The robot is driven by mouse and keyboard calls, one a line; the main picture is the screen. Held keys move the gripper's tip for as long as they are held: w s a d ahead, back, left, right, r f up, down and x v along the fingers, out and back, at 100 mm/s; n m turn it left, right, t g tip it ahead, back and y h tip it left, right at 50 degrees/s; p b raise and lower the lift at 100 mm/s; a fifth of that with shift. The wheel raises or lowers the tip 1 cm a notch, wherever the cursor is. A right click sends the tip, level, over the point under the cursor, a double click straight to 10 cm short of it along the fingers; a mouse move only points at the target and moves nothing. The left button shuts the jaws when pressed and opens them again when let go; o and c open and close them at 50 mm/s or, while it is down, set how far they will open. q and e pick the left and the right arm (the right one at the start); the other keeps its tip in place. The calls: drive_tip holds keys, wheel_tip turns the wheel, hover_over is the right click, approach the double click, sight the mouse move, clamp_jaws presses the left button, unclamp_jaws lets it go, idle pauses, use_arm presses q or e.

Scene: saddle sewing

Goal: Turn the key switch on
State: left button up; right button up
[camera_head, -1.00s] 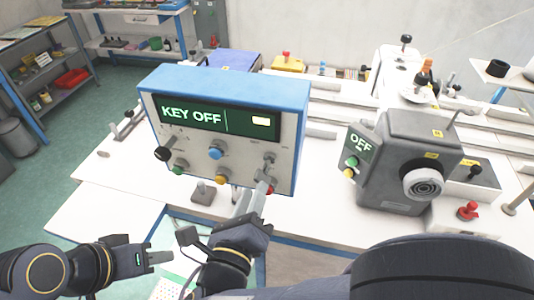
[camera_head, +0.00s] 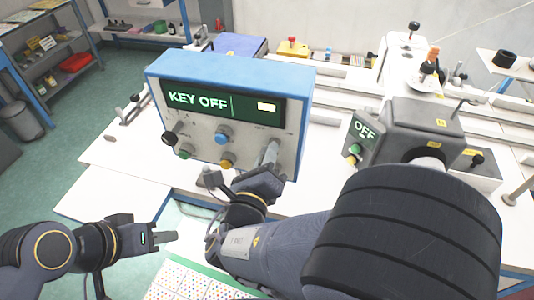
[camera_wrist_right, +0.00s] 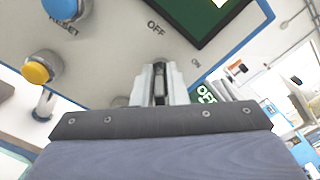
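The control box (camera_head: 215,68) is blue-edged with a pale front, and its dark screen (camera_head: 224,104) reads "KEY OFF". My right gripper (camera_head: 272,150) reaches up to the lower right of the front, where the key switch is hidden behind its fingers. In the right wrist view, its fingertips (camera_wrist_right: 160,78) are close together at the panel, with a narrow dark piece between them, under an "OFF" label. I cannot tell whether they grip it. My left gripper (camera_head: 165,237) is low at left, away from the box, seen side-on; its opening does not show.
The box front also has a black knob (camera_head: 170,138), a blue button (camera_head: 222,134), a green button (camera_head: 186,151) and a yellow button (camera_head: 227,163). A grey machine (camera_head: 425,125) with an "OFF" screen stands at right, partly behind my right arm.

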clamp_jaws()
drive_tip(key=shift+m, duration=0.4)
drive_tip(key=m+b, duration=0.2)
drive_tip(key=shift+f+m, duration=0.1)
drive_tip(key=shift+m, duration=0.3)
drive_tip(key=m+b, duration=0.3)
drive_tip(key=shift+d+m, duration=0.2)
drive_tip(key=shift+m, duration=0.1)
drive_tip(key=m+b, duration=0.4)
drive_tip(key=b, duration=0.1)
drive_tip(key=m+b, duration=0.4)
drive_tip(key=shift+s+d+f+m+b, duration=0.1)
drive_tip(key=shift+d+f+m+b, duration=0.1)
drive_tip(key=shift+m+b, duration=0.15)
drive_tip(key=shift+r+m+b, duration=0.2)
drive_tip(key=shift+m+b, duration=0.85)
drive_tip(key=shift+b, duration=0.15)
